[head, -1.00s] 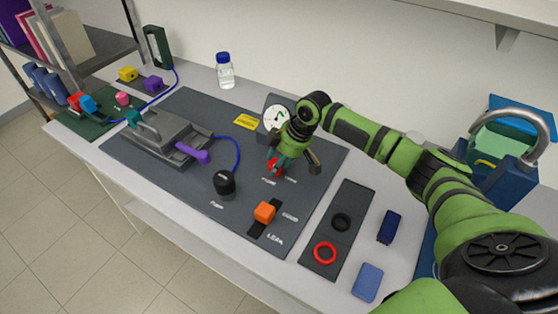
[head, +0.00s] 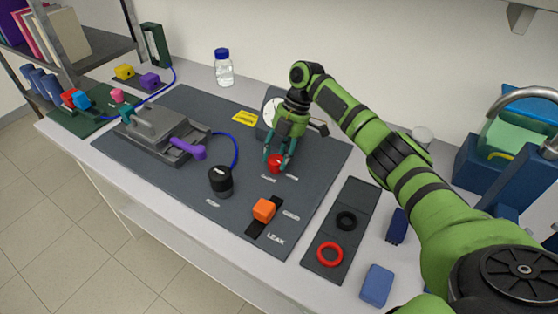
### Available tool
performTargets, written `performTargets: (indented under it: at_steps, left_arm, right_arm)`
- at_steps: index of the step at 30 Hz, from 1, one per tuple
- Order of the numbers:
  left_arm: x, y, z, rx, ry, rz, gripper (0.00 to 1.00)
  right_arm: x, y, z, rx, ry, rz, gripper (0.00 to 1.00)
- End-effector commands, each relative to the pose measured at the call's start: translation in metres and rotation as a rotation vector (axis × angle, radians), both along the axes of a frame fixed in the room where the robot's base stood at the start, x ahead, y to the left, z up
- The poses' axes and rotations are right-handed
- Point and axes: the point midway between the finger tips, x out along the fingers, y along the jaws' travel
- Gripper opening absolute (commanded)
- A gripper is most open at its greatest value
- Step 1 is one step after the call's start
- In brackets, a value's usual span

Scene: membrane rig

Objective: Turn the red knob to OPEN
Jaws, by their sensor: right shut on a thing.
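The red knob (head: 275,163) stands near the back right of the dark rig mat (head: 205,105), in front of the round gauge (head: 270,108). My right gripper (head: 277,160) reaches down over it and is shut on it, with a teal finger on either side. Small white labels lie on the mat in front of the knob, too small to read for certain. My arm hides part of the gauge. My left gripper is not in the head view.
An orange block (head: 264,210) sits by the LEAK label, and a black knob (head: 220,181) stands to its left. A grey clamp with a purple lever (head: 187,149) is further left.

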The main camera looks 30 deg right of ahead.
Motion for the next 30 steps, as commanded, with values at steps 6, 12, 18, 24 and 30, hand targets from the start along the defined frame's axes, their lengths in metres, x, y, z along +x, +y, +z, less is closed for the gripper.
performTargets:
  at_steps: [6,12,18,24,30]
  left_arm:
    - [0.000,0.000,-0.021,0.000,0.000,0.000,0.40]
    - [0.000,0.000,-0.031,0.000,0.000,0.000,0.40]
    - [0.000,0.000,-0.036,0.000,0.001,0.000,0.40]
    - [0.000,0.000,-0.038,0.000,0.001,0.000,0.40]
    - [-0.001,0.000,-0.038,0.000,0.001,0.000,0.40]
  right_arm:
    - [0.000,0.006,-0.004,0.011,0.005,0.186,0.12]
    - [0.000,0.006,-0.004,0.009,0.007,0.309,0.12]
    - [-0.001,0.006,-0.004,0.010,0.009,0.381,0.12]
    - [-0.001,0.005,-0.004,0.008,0.012,0.412,0.12]
    - [-0.002,0.005,-0.004,0.008,0.014,0.416,0.12]
